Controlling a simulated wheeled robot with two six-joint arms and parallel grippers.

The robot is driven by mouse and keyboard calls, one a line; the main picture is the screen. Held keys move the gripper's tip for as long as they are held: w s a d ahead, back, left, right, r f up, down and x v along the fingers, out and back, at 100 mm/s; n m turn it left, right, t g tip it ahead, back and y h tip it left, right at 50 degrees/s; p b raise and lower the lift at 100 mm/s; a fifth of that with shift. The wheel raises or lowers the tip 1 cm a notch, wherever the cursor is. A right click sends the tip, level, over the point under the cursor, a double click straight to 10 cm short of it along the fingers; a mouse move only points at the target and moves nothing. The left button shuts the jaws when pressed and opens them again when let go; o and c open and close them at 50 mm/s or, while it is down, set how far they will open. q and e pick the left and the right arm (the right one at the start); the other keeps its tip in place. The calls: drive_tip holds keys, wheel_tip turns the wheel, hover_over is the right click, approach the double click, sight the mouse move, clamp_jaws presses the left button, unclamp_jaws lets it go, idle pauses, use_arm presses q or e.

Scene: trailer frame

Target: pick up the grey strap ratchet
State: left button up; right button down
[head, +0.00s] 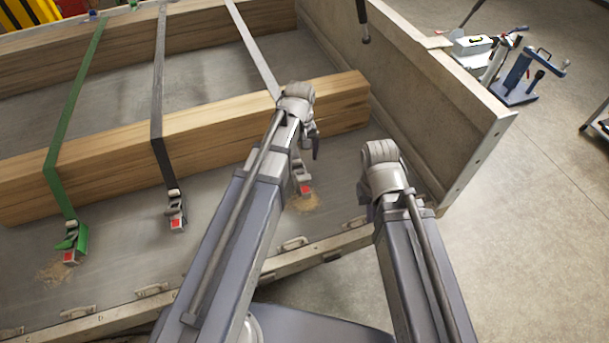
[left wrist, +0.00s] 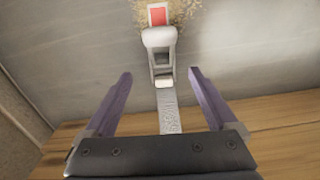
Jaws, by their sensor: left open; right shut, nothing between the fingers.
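The grey strap ratchet (head: 298,178) sits on the trailer bed at the lower end of the light grey strap (head: 252,45), with a red label at its near end. In the left wrist view the ratchet (left wrist: 160,48) is ahead of my left gripper (left wrist: 160,73). That gripper is open and empty, its fingers on either side of the strap and the ratchet just beyond the tips. In the head view my left gripper (head: 315,147) hangs above and close to the ratchet. My right gripper (head: 367,207) is shut and empty to the right, mostly hidden by its own arm.
A green ratchet (head: 73,240) and a dark ratchet (head: 175,210) lie further left on the bed. The straps cross a wooden beam (head: 110,150). The trailer's side wall (head: 430,110) rises at the right, and metal loops (head: 292,244) line the near edge.

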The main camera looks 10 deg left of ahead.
sight(300, 172)
use_arm(q)
drive_tip(key=shift+s+f+b, duration=0.15)
drive_tip(key=shift+f+b, duration=1.8)
drive_tip(key=shift+f, duration=0.05)
drive_tip(key=shift+s+f+b, duration=0.1)
drive_tip(key=shift+f+b, duration=1.8)
drive_tip(key=shift+f, duration=0.05)
use_arm(e)
drive_tip(key=shift+f, duration=3.95)
use_arm(q)
drive_tip(key=shift+r, duration=0.1)
use_arm(e)
drive_tip(key=shift+r, duration=0.1)
use_arm(q)
drive_tip(key=shift+c, duration=0.3)
clamp_jaws()
